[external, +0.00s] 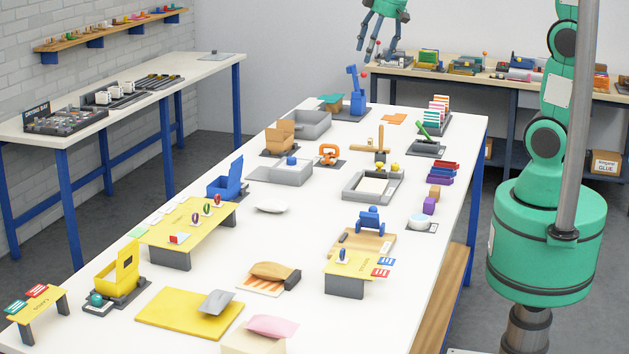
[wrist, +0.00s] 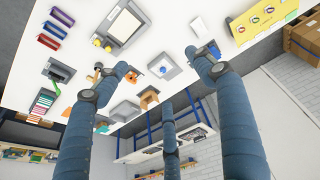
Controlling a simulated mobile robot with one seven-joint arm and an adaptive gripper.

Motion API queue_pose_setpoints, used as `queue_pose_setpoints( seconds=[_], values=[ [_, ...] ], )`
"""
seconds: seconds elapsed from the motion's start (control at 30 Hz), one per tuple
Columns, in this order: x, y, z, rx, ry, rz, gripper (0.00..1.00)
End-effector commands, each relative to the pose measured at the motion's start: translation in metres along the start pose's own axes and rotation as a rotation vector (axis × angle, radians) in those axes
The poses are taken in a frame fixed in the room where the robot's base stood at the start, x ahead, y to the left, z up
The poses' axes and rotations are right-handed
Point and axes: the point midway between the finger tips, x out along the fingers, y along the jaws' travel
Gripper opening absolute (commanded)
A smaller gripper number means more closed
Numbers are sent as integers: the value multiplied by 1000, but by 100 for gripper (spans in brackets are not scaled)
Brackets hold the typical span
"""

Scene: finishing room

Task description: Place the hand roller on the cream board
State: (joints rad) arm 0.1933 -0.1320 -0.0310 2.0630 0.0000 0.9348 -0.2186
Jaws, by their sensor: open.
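My gripper (external: 378,50) hangs high above the far end of the white table, its fingers spread and empty. Its fingers also show in the wrist view (wrist: 163,78), with nothing between them. I cannot tell for certain which thing is the hand roller. A small blue wheeled-looking piece (external: 370,221) stands on a tan board (external: 378,246) at the table's right, far from my gripper. A pale cream panel (external: 371,187) lies inside a grey frame (external: 352,197) farther back; the panel also shows in the wrist view (wrist: 123,26). I cannot tell which is the cream board.
The white table (external: 325,215) is crowded. A wooden cross-shaped piece (external: 379,151), a blue upright tool (external: 355,93) and yellow raised stands (external: 185,222) rise from it. A green tool (external: 424,130) tilts on a grey base. Bare tabletop shows around the middle.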

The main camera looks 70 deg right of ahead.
Motion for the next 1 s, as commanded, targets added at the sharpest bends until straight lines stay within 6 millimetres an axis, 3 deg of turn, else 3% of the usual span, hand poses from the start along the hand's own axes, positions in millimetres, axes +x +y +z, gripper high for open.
queue_pose_setpoints(
  seconds=[0.5, 1.0],
  values=[
    [77, 79, -83, -13, -91, -1, 69],
    [180, 166, -133, -25, -172, -16, 69]
  ],
)
